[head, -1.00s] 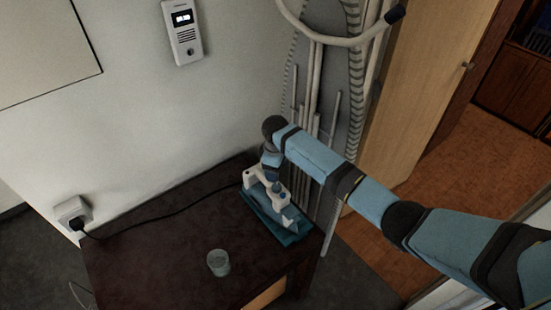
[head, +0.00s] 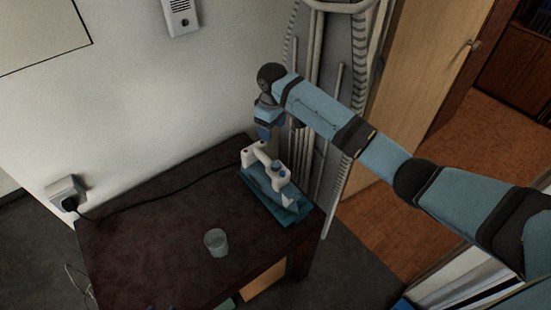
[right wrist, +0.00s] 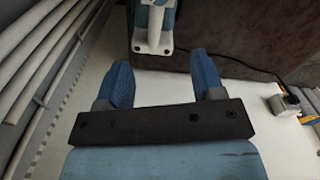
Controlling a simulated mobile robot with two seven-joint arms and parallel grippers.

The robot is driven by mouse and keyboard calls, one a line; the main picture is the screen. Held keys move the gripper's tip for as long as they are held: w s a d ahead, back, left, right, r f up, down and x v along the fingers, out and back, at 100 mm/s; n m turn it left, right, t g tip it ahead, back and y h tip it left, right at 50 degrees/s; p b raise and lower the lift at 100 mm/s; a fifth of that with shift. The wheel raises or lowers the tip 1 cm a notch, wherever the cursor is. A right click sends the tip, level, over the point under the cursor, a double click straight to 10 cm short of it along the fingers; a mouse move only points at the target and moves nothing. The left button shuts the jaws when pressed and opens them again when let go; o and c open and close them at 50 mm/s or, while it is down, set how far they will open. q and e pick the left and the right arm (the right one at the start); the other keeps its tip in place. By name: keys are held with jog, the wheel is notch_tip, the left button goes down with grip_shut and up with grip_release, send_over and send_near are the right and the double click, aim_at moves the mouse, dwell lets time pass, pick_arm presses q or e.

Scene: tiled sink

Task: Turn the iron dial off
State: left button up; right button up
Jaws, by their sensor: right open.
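The iron (head: 265,178), white with a teal base, rests on the right end of the dark table. A small blue round part (head: 277,164), possibly the dial, shows on its upper side. My right gripper (head: 264,134) is above and behind the iron, near the wall, apart from it in the head view. In the right wrist view my right gripper (right wrist: 165,80) has its blue fingers spread with nothing between them. A white end of the iron (right wrist: 153,28) lies beyond them.
A glass (head: 216,242) stands on the dark table (head: 150,245). A black cord runs from the iron to a wall socket (head: 66,192). The table's left part is clear.

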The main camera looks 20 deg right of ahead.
aim_at(276, 164)
jog(key=f+m+b, duration=0.2)
jog(key=f, duration=0.3)
jog(key=f+m+b, duration=0.3)
jog(key=f, duration=0.2)
jog(key=s+f+m+b, duration=0.1)
jog(key=f+m+b, duration=0.1)
jog(key=f, duration=0.3)
jog(key=shift+s+d+b, duration=0.1)
jog(key=shift+d+b, duration=0.3)
jog(key=shift+b, duration=0.25)
pick_arm(q)
notch_tip(276, 164, down, 10)
jog(key=shift+w+d+r, duration=0.15)
jog(key=shift+w+d, duration=0.3)
pick_arm(e)
jog(key=c, duration=0.9)
jog(key=p, duration=0.1)
jog(key=n+p, duration=0.1)
jog(key=shift+r+p, duration=0.25)
jog(key=shift+p, duration=0.05)
jog(key=shift+c, duration=0.2)
jog(key=shift+f+n+p, duration=0.15)
jog(key=shift+n+p, duration=0.2)
jog(key=shift+n, duration=0.45)
pick_arm(q)
notch_tip(276, 164, up, 2)
jog(key=shift+s+r, duration=0.15)
jog(key=shift+r, duration=0.05)
pick_arm(e)
jog(key=shift+f, duration=0.1)
